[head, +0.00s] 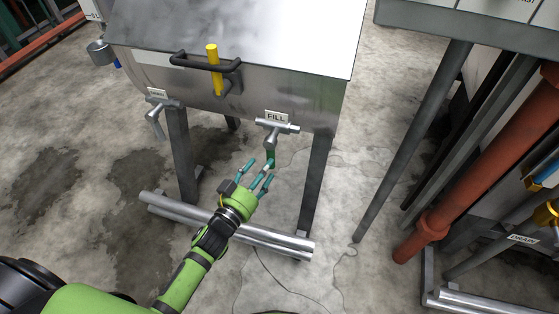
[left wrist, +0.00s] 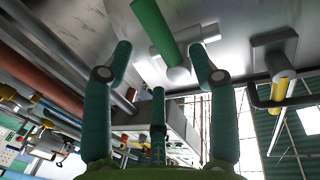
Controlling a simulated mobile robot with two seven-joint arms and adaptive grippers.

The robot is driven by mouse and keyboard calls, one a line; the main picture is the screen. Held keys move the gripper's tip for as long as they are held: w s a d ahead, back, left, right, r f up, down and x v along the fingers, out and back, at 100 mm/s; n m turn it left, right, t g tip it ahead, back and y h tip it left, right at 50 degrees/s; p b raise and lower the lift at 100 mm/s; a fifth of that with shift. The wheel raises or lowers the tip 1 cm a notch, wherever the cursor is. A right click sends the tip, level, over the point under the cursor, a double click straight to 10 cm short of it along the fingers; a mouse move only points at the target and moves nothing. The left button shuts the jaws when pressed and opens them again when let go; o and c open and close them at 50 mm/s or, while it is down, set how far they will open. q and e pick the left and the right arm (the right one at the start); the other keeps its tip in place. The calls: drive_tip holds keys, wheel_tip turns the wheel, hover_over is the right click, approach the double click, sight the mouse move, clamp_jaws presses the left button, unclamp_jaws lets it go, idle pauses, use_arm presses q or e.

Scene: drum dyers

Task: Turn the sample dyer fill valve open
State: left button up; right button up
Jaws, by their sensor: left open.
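The sample dyer (head: 240,40) is a steel tank on legs with a flat lid. Its fill valve (head: 277,127), under a FILL label, is a silver fitting on the front right, with a green handle (head: 271,154) hanging below. In the left wrist view the green handle (left wrist: 154,22) slants beside the silver valve body (left wrist: 187,42). My left gripper (head: 262,172) is open and empty, just below the handle in the head view. In the wrist view its fingers (left wrist: 160,65) are spread, apart from the handle. My right gripper is not in view.
A second silver valve (head: 156,108) hangs on the tank's left front. A black bar handle (head: 205,63) and yellow lever (head: 213,57) are above. Silver pipes (head: 285,242) cross the floor by the legs. An orange pipe (head: 475,160) and another stand (head: 425,130) are at right.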

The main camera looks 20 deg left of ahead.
sight(273, 155)
use_arm(q)
drive_tip(key=x, duration=0.6)
drive_tip(key=shift+w+f, duration=0.1)
drive_tip(key=shift+c, duration=0.4)
clamp_jaws()
